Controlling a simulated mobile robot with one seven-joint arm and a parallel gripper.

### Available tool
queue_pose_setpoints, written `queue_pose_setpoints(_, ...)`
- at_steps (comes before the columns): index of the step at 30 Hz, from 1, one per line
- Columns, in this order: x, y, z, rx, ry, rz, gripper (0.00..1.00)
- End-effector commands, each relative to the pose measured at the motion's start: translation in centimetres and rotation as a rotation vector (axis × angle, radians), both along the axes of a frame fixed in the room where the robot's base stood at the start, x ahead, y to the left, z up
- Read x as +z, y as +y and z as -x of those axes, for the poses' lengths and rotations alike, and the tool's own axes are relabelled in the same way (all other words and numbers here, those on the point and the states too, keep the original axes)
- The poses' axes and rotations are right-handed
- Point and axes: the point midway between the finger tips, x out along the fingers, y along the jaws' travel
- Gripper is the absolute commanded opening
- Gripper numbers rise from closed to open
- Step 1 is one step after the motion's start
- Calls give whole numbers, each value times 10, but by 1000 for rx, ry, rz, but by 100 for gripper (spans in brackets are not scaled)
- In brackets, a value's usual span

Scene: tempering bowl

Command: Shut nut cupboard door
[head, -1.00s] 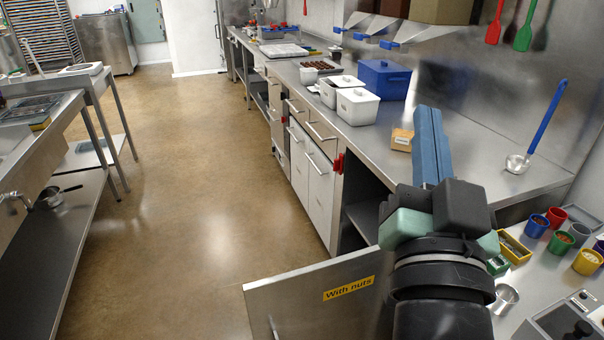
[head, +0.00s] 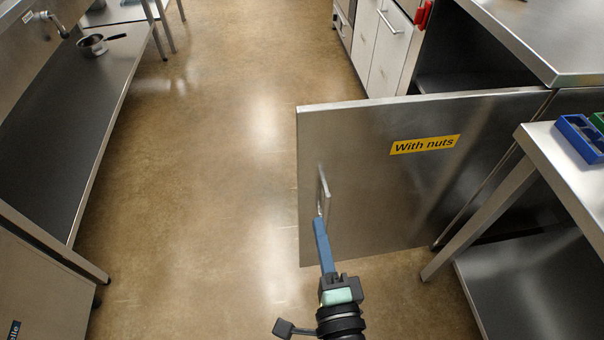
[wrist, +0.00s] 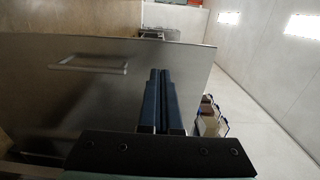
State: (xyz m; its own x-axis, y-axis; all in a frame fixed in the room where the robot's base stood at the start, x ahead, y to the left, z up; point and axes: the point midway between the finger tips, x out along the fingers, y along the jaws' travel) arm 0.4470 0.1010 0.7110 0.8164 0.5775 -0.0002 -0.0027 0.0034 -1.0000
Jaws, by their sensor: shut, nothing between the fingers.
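The nut cupboard door (head: 370,205) is a steel panel with a yellow "With nuts" label (head: 425,145). It stands wide open, jutting out from the steel counter into the aisle. Its bar handle (head: 322,192) is near the free left edge in the head view; the handle also shows in the wrist view (wrist: 90,63). My gripper (head: 319,222) has its blue fingers together and empty. In the head view the tips are just below the handle, in front of the door's labelled face. I cannot tell whether they touch the panel.
The dark cupboard opening (head: 470,50) is behind the door, under the counter. A steel side table (head: 570,170) with a blue bin (head: 580,135) stands close on the right. A steel bench with a lower shelf (head: 70,130) lines the left. The aisle floor between is clear.

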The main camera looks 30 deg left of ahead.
Motion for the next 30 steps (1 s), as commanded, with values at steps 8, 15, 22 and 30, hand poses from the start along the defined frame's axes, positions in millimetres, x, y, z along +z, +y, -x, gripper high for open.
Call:
queue_pose_setpoints(8, 3, 34, -47, 4, -5, 2, 0)
queue_pose_setpoints(15, 2, 60, -84, 2, -5, 3, 0)
queue_pose_setpoints(22, 1, 72, -102, 1, -2, 3, 0)
queue_pose_setpoints(30, 2, 74, -105, 0, -3, 4, 0)
